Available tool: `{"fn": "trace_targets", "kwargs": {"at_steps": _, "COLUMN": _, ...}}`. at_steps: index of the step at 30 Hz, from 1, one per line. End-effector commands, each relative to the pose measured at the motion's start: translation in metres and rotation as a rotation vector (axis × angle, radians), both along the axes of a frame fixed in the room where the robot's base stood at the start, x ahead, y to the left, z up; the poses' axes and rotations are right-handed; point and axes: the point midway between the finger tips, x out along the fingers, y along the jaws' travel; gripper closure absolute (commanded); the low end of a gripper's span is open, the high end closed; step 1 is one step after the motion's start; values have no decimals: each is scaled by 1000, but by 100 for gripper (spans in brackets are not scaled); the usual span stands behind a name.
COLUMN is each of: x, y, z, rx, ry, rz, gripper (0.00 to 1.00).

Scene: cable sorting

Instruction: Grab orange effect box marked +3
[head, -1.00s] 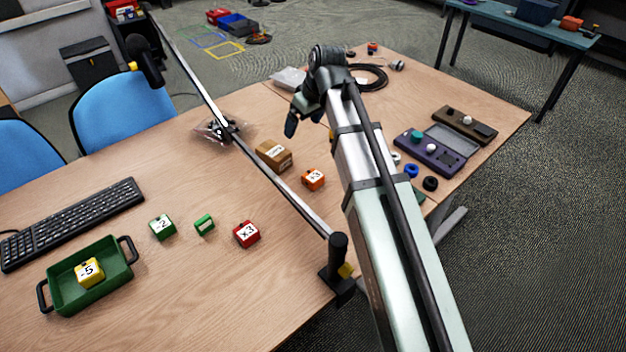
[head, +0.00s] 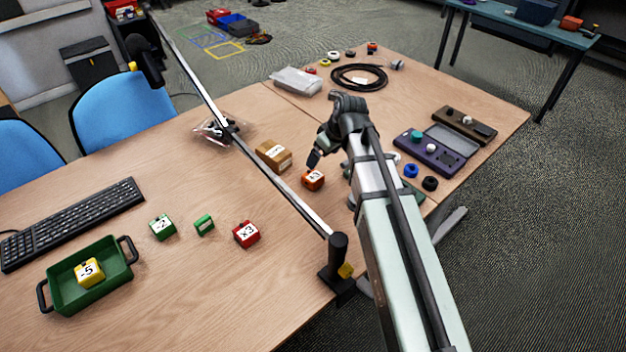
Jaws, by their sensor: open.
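The orange box (head: 313,181) marked +3 sits on the wooden table, just right of the long metal bar. My gripper (head: 314,160) is right above and behind it, with its fingers pointing down towards the box. The gripper is open and holds nothing that I can see. A fingertip overlaps the top edge of the box in the picture; I cannot tell whether they touch. The far finger is largely hidden by my wrist.
A metal bar (head: 283,187) on a black post (head: 338,262) crosses the table close left of the orange box. A brown box (head: 273,154) stands behind it. Red (head: 246,234) and green boxes (head: 162,227) lie left of the bar. A green tray (head: 110,283) holds a yellow box (head: 88,271).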

Motion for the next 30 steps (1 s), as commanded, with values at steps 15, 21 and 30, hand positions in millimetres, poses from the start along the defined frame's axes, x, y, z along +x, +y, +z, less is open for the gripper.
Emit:
{"fn": "trace_targets", "kwargs": {"at_steps": 15, "x": 17, "y": 20, "z": -63, "rx": 0, "ry": 1, "rz": 0, "gripper": 8}}
{"fn": "trace_targets", "kwargs": {"at_steps": 21, "x": 20, "y": 23, "z": -75, "rx": -1, "ry": 1, "rz": 0, "gripper": 8}}
{"fn": "trace_targets", "kwargs": {"at_steps": 30, "x": 22, "y": 25, "z": -88, "rx": -1, "ry": 2, "rz": 0, "gripper": 8}}
